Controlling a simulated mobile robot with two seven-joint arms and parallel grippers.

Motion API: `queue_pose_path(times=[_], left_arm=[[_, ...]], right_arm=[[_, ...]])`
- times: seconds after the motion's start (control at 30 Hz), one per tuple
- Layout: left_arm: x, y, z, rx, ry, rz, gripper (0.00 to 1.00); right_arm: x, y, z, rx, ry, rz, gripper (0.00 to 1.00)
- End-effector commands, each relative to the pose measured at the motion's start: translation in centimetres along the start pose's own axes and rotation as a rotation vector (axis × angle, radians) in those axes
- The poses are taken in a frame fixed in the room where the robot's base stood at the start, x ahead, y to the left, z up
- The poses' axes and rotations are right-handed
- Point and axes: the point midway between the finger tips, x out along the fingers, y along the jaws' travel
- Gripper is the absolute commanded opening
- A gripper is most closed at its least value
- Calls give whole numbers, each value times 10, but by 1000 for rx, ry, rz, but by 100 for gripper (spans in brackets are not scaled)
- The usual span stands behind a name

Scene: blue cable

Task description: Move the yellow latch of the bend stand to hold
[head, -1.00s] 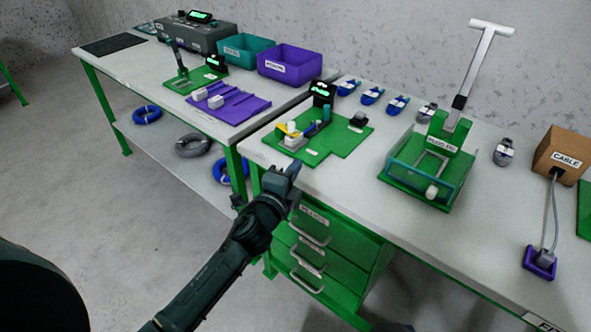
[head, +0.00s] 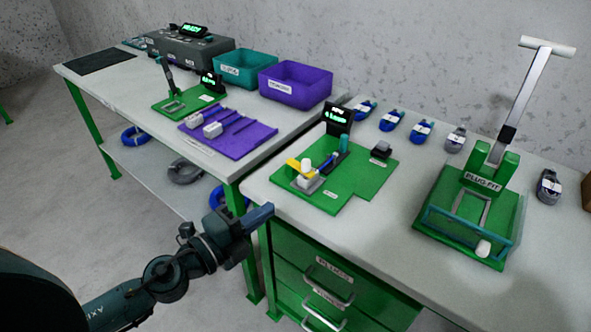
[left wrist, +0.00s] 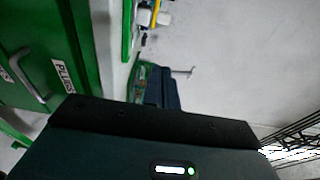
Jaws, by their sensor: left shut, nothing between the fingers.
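The bend stand is a green board (head: 350,200) near the left end of the right bench. Its yellow latch (head: 299,169) lies beside a white post and a grey block, at the board's left part. A small yellow piece of it also shows at the top of the left wrist view (left wrist: 156,8). My left gripper (head: 262,214) is in front of the bench's left front corner, apart from the latch and nearer to me. Its fingers are together and hold nothing. My right gripper is in neither view.
A green press labelled PLUG FIT (head: 462,215) with a tall handle stands to the right. Blue cable coils (head: 392,121) lie along the back. Green drawers (head: 335,278) are under the bench. A purple tray (head: 228,133) and bins stand on the left bench.

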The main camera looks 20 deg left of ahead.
Motion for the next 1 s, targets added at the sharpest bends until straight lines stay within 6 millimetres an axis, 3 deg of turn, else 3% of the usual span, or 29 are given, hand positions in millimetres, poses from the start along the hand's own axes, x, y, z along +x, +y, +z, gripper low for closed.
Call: queue_pose_path(times=[0.17, 0.57, 0.73, 1.0], left_arm=[[23, -6, 1, 3, -2, -5, 0], [101, -5, 1, 2, -2, -4, 0], [116, 0, 21, 4, -4, -3, 0], [124, -1, 29, 1, -2, -1, 0]], right_arm=[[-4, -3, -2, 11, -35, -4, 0], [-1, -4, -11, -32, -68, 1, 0], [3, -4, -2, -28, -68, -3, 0], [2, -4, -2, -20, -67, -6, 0]])
